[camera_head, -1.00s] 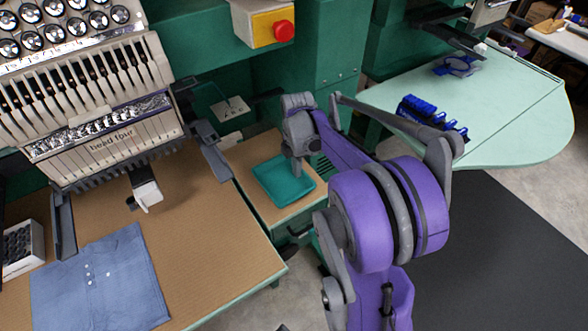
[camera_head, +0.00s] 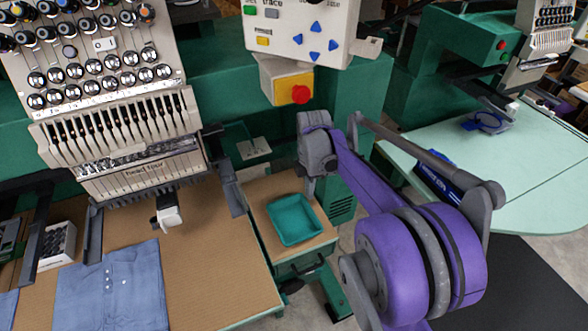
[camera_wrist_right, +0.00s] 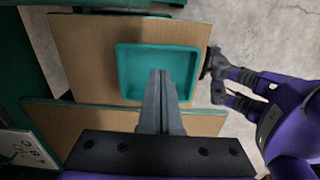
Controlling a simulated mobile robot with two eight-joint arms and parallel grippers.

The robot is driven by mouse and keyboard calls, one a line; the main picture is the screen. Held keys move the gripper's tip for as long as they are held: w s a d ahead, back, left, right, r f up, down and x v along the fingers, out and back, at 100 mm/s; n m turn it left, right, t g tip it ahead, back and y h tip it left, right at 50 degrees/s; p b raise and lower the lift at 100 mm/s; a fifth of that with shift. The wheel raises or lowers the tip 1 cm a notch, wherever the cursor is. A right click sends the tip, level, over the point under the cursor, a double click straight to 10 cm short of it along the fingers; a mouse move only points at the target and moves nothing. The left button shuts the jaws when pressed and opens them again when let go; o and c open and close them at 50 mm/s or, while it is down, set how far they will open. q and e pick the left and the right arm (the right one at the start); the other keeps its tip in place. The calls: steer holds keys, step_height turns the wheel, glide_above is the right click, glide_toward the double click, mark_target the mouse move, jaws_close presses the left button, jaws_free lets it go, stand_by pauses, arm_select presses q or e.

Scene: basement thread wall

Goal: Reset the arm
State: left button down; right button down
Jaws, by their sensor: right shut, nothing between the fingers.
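My right arm reaches in from the lower right in the head view. Its right gripper (camera_head: 312,186) points down above the teal tray (camera_head: 294,219), with no object in it. In the right wrist view the right gripper's fingers (camera_wrist_right: 160,76) are together, in front of the empty teal tray (camera_wrist_right: 158,48). A purple and grey arm of mine shows at the right of the wrist view. The jaws at its grey end are too small and dark to read. No left arm shows in the head view.
An embroidery head (camera_head: 140,165) stands at the left over a brown table (camera_head: 215,270) with a folded blue shirt (camera_head: 112,290). A control panel with a red button (camera_head: 301,94) hangs behind the tray. A pale green table (camera_head: 500,180) lies to the right.

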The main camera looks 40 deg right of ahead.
steer(key=s+a+m+t, duration=0.2)
steer(key=s+a+m, duration=0.5)
steer(key=a, duration=0.3)
steer(key=s+a+f+m+t, duration=0.1)
steer(key=s+a+m+t, duration=0.2)
steer(key=s+a+m, duration=0.4)
steer(key=a+m, duration=0.1)
steer(key=a, duration=0.2)
steer(key=shift+s+f, duration=0.25)
steer(key=shift+f, duration=0.05)
steer(key=shift+a, duration=0.1)
